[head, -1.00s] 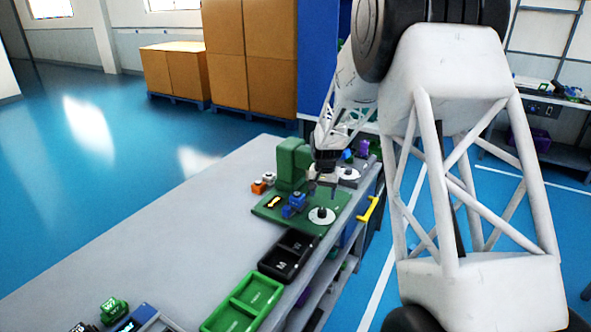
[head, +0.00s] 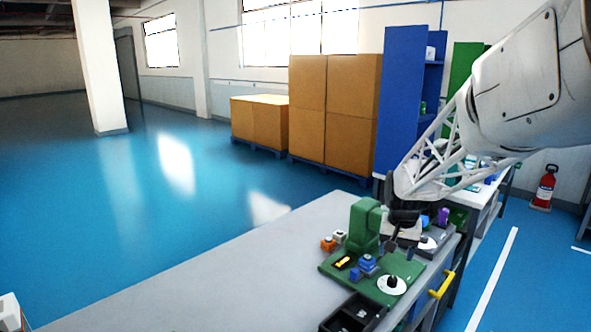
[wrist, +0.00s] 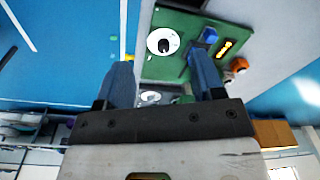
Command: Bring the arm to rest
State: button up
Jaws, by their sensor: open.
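My arm (head: 520,90) reaches in from the right in the head view, out over the far end of the grey table (head: 230,265). My gripper (head: 400,250) points down above the green board (head: 335,262), just right of its green post (head: 364,225). In the wrist view, the two blue-grey fingers of my gripper (wrist: 164,72) are apart with nothing between them. The wrist view shows the green board (wrist: 185,20) beyond the fingertips. The exact height above the board is hard to tell.
The board carries a white disc (head: 391,285), a blue block (head: 367,264) and a yellow-black part (head: 344,262). Beside it are an orange block (head: 328,244), a black tray (head: 350,318) and a yellow handle (head: 442,285). The table's left part is clear.

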jog(key=s+a+r+n, duration=0.1)
jog(key=s+a+r, duration=0.1)
jog(key=s, duration=0.9)
jog(key=s+a+r+n+t, duration=0.1)
jog(key=s+a+r, duration=0.1)
jog(key=s, duration=0.9)
jog(key=s+a+r+n, duration=0.2)
jog(key=s+a, duration=0.1)
jog(key=s, duration=0.8)
jog(key=shift+s+a+r+t, duration=0.3)
jog(key=shift+s+a+r, duration=0.05)
jog(key=shift+s, duration=0.05)
